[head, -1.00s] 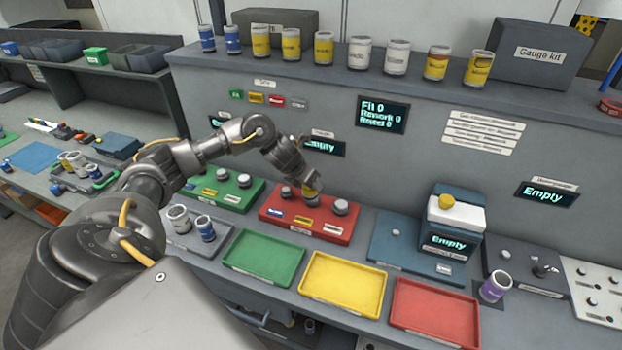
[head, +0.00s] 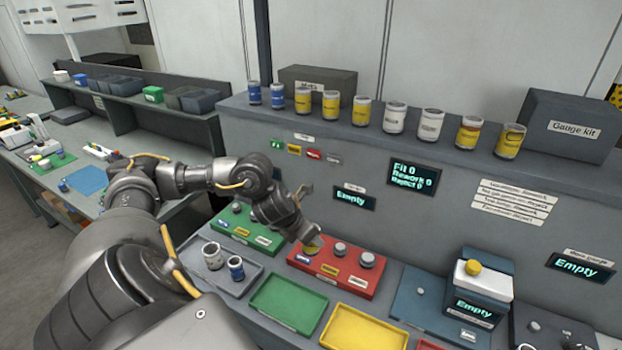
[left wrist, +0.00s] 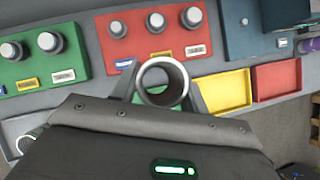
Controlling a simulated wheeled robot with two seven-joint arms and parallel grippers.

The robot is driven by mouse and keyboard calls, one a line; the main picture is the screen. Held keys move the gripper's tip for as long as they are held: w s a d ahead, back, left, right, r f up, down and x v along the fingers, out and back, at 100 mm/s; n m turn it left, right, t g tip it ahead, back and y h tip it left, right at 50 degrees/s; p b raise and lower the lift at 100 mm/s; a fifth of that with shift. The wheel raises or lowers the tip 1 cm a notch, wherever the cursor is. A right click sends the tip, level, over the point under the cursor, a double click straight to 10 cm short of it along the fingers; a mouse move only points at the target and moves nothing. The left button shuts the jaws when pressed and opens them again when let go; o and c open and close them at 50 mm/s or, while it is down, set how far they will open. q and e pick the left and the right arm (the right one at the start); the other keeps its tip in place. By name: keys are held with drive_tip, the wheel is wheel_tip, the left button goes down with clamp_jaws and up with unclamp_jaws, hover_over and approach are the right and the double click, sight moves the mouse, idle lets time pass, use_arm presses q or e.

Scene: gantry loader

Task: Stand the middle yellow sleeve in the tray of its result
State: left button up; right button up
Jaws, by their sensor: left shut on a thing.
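My left gripper (head: 314,243) is shut on a yellow sleeve (head: 311,249), held by the left end of the red plug block (head: 330,272). In the left wrist view, the sleeve (left wrist: 163,82) is between my fingers, its bore open and empty. It looks apart from the block's three plugs, which all show there. The green tray (head: 287,304) and yellow tray (head: 364,331) lie in front, empty where seen. The red tray (head: 429,345) is mostly cut off in the head view, but shows in the left wrist view (left wrist: 277,80). My right gripper is out of view.
A green plug block (head: 246,230) stands left of the red one. A grey tray (head: 215,285) holds a white and a blue sleeve. A blue gauge station (head: 420,300) stands at right. Several sleeves line the shelf (head: 400,145).

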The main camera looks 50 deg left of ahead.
use_arm(q)
drive_tip(key=shift+r, duration=0.2)
wheel_tip(320, 180, up, 4)
drive_tip(key=p, duration=0.3)
drive_tip(key=shift+r, duration=0.1)
idle(0.4)
drive_tip(key=d+f+m+g+h+b, duration=0.1)
drive_tip(key=d+f+m+g+b, duration=0.1)
drive_tip(key=d+m, duration=0.5)
drive_tip(key=d+f+m+g+h+b, duration=0.2)
drive_tip(key=d+f+m+g+b, duration=0.1)
drive_tip(key=d+m+g+b, duration=0.2)
drive_tip(key=d+f+m+g+h+b, duration=0.1)
drive_tip(key=d+f+m+g+b, duration=0.2)
drive_tip(key=d+m+b, duration=0.4)
drive_tip(key=d+m, duration=0.3)
drive_tip(key=m, duration=0.3)
drive_tip(key=shift+s+d+f+g+h, duration=0.15)
drive_tip(key=shift+g+h, duration=0.25)
